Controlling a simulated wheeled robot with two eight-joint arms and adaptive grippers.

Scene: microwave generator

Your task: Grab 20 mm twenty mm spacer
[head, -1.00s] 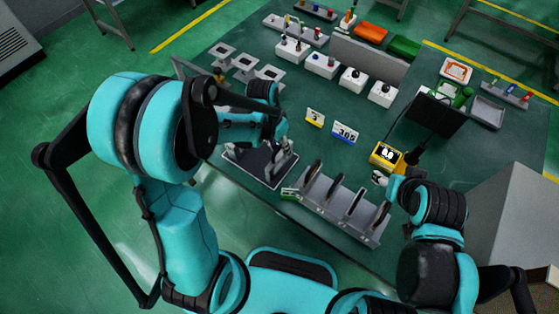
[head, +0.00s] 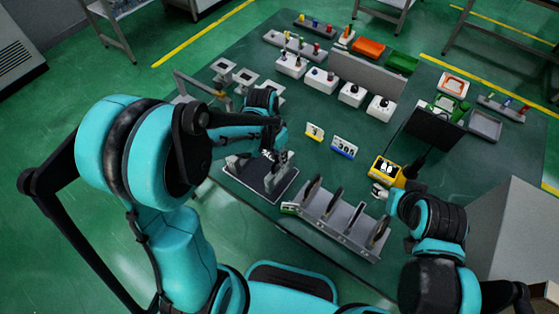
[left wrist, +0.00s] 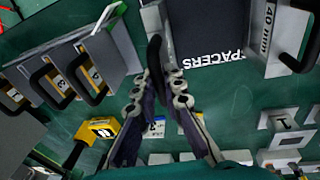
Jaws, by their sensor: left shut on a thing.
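A black mat marked SPACERS (head: 262,182) lies near the table's front edge. It also shows, upside down, at the top of the left wrist view (left wrist: 205,38). A grey spacer marked 40 mm (left wrist: 270,45) stands at its right side there. Another grey spacer (left wrist: 153,17) stands at the mat's other side; its marking cannot be read. My left gripper (left wrist: 165,80) is shut on that spacer's black handle. In the head view the left gripper (head: 275,158) is over the mat, partly hidden by its wrist. My right gripper (head: 380,191) is beside the yellow device; its jaws are unclear.
A grey rack with several black handles (head: 325,238) stands right of the mat. A yellow meter (head: 384,168) and number displays (head: 343,147) are behind it. White switch boxes (head: 351,95), trays and a dark screen (head: 434,130) fill the back. Clear table lies between.

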